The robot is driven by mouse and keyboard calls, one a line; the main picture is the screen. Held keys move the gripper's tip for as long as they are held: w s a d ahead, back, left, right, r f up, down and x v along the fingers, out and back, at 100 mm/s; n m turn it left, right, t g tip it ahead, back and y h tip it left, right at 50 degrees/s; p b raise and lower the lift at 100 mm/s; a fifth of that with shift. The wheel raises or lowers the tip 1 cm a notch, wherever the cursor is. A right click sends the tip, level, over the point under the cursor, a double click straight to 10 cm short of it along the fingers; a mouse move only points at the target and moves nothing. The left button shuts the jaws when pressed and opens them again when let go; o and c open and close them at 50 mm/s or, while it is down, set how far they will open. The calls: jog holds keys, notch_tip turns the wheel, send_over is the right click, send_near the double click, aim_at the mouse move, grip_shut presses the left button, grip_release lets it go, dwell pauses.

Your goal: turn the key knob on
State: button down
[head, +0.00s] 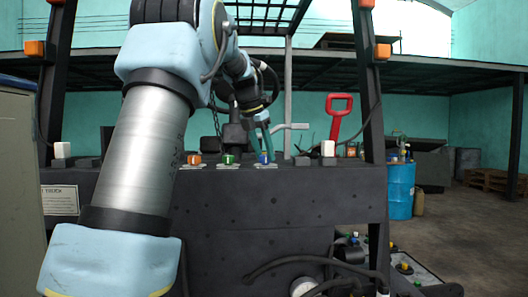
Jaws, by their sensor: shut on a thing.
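A row of three small knobs stands on top of the dark forklift panel (290,202): an orange knob (194,159), a green knob (228,159) and a blue knob (265,158). Each sits on a pale label plate. My gripper (264,151) comes down from above with its teal fingers at the blue knob and is shut on it. The fingers partly cover the knob's top. The knob's turning angle and any label text are too small to read.
A red-handled lever (338,115) stands right of the knobs. Dark frame posts rise at the left (55,80) and right (370,80). A blue barrel (400,190) stands beyond. Open floor lies at the right.

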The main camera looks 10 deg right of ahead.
jog(key=shift+r, duration=0.15)
jog(key=m+g+p, duration=0.1)
jog(key=m+p, duration=0.2)
jog(key=p, duration=0.1)
jog(key=shift+w+r+h, duration=0.1)
jog(key=shift+r+h, duration=0.05)
jog(key=shift+h, duration=0.15)
jog(key=m+g+p, duration=0.1)
jog(key=m+p, duration=0.1)
jog(key=shift+w+m+h, duration=0.1)
jog(key=shift+m+h, duration=0.2)
jog(key=m, duration=0.1)
jog(key=m+g+p, duration=0.1)
jog(key=m, duration=0.1)
jog(key=shift+w+f, duration=0.1)
jog(key=shift+f, duration=0.2)
jog(key=shift+m+g, duration=0.7)
jog(key=shift+m, duration=0.7)
jog(key=shift+c, duration=1.8)
grip_release()
jog(key=shift+a+r, duration=0.1)
jog(key=shift+r, duration=0.05)
